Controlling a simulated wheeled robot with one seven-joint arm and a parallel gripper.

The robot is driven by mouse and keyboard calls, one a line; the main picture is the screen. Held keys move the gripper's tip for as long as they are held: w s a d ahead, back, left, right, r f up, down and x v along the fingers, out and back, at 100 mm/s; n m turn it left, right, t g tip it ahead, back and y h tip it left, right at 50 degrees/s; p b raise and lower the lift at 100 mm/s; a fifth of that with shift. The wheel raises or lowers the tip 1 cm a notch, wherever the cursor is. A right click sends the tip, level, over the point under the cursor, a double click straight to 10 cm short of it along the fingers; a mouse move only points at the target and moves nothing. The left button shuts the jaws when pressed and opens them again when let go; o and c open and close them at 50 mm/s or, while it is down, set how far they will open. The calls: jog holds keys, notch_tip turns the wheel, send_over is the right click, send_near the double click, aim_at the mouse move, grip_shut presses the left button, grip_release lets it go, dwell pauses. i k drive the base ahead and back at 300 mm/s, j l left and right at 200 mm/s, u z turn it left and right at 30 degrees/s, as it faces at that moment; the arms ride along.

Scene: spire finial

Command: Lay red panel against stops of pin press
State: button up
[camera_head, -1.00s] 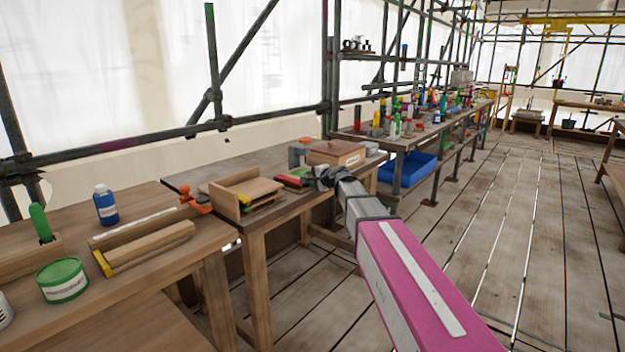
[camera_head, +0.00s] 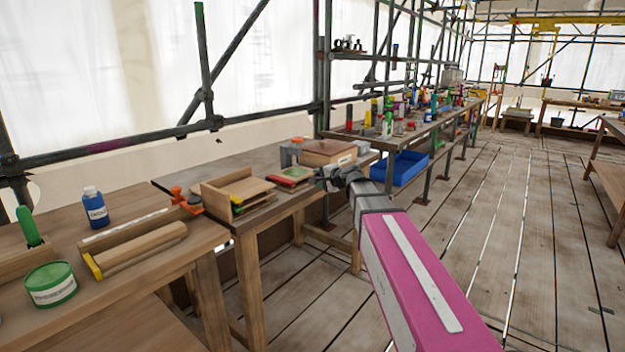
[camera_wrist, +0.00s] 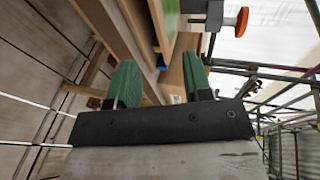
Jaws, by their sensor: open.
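A flat red piece (camera_head: 294,173), which looks like the red panel, lies near the front edge of the back bench, with a green layer showing beside or under it. My gripper (camera_head: 323,179) is just right of it at the bench edge, apart from it as far as I can tell. In the wrist view, my gripper's two green fingers (camera_wrist: 160,72) stand wide apart with nothing held between them. A green-topped strip (camera_wrist: 172,18) shows beyond them. I cannot clearly identify the pin press; a wooden box with a white label (camera_head: 328,152) stands behind the gripper.
A wooden holder with thin boards (camera_head: 240,190) stands left of the red piece. An orange-handled clamp (camera_head: 186,198) is beside it and an orange knob (camera_wrist: 242,19) shows in the wrist view. A blue bin (camera_head: 405,168) sits under the far bench. The floor at right is clear.

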aim_at(288, 177)
jog(key=i+l+u, duration=0.2)
jog(key=l, duration=0.25)
jog(key=l+u, duration=0.2)
jog(key=l, duration=0.25)
jog(key=l+u, duration=0.2)
jog(key=l, duration=0.3)
jog(key=i, duration=0.05)
